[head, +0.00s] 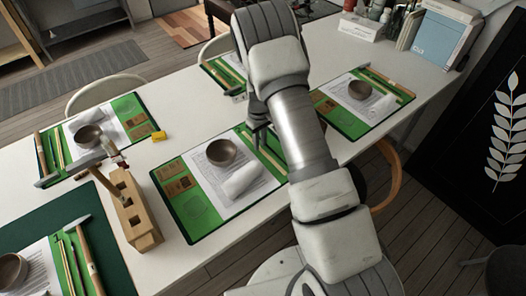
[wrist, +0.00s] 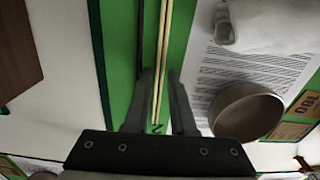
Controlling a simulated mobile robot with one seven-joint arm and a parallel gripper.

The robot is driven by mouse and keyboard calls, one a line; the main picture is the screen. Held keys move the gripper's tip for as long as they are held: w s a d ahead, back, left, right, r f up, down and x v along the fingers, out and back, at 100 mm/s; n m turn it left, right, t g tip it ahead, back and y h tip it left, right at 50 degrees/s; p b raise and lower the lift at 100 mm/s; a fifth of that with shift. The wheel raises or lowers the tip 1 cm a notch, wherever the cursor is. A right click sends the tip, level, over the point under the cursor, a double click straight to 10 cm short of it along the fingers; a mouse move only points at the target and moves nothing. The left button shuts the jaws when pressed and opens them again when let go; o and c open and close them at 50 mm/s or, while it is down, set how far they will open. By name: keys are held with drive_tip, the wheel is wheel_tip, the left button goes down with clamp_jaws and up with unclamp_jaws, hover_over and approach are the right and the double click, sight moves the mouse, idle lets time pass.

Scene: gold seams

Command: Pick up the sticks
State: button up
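In the wrist view, two thin pale sticks (wrist: 164,35) lie side by side on a green mat (wrist: 184,22). My gripper (wrist: 160,73) is open, with one finger on each side of the sticks; I cannot tell whether either finger touches them. A thin dark rod (wrist: 140,35) lies just left of the sticks. The sticks there are partly hidden too.
On the middle mat are a brown bowl (head: 221,152), a rolled white cloth (head: 241,180) and a printed sheet. A wooden block holder (head: 131,212) with tools and a yellow block (head: 159,136) stand to the left. Similar set mats lie around the white table.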

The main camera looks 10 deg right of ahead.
drive_tip(key=shift+f, duration=0.45)
clamp_jaws()
drive_tip(key=shift+r, duration=0.1)
